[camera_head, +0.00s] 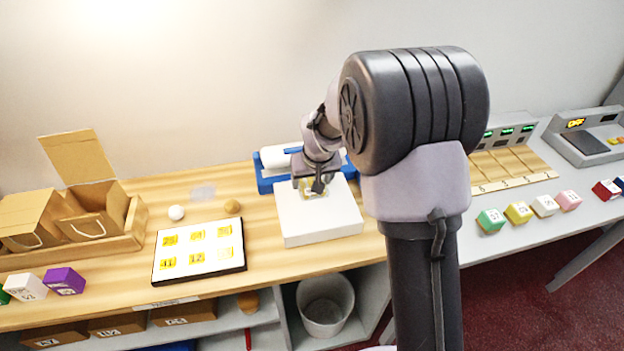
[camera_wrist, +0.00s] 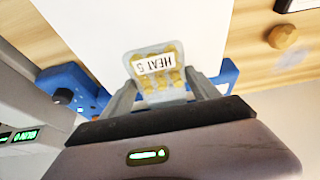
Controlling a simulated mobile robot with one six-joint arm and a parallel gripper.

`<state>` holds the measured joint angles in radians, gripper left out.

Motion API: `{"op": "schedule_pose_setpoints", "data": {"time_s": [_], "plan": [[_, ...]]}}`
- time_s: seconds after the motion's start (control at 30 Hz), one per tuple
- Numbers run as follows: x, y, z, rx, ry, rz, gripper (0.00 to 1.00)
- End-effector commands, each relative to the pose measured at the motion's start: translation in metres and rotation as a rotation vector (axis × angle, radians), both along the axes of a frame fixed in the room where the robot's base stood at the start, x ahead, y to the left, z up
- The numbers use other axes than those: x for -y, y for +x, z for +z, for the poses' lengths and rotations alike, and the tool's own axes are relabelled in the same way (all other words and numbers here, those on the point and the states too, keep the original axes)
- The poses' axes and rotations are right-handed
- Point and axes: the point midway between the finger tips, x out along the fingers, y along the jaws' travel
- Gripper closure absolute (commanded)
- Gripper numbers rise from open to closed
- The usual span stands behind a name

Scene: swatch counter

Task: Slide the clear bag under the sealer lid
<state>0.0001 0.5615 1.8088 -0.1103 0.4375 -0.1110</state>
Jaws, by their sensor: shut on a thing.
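The clear bag (camera_wrist: 146,85) has a white label reading "HEAT 5" and yellowish pieces inside. My gripper (camera_wrist: 163,92) is shut on it, with the bag reaching out beyond the fingertips. In the head view my gripper (camera_head: 318,187) holds the bag (camera_head: 308,193) over a white block (camera_head: 325,222). I cannot tell whether the bag touches the block. The blue sealer (camera_head: 264,184) with a white top part (camera_head: 275,156) stands just behind the block, partly hidden by my arm. Its blue body (camera_wrist: 78,82) also shows in the wrist view. How far its lid is open cannot be made out.
A black-edged board (camera_head: 199,277) with numbered yellow squares lies left of the block. A white ball (camera_head: 176,212), a tan knob (camera_head: 232,206) and a flat clear patch (camera_head: 202,193) lie behind it. Cardboard boxes (camera_head: 92,225) stand far left. A bin (camera_head: 325,303) is below.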

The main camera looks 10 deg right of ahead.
Motion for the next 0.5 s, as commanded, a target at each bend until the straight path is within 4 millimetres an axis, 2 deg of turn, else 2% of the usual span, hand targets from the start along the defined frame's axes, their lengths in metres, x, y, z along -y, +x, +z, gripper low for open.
{"op": "schedule_pose_setpoints", "data": {"time_s": [0.17,0.2,0.3,0.5], "plan": [[0.0000,0.0001,-0.0022,0.000,0.000,0.000,0.70],[0.0000,0.0000,-0.0018,0.000,0.000,0.000,0.22],[0.0000,0.0000,-0.0016,0.000,0.000,0.000,0.04],[0.0000,0.0000,-0.0016,0.000,0.000,0.000,0.04]]}}
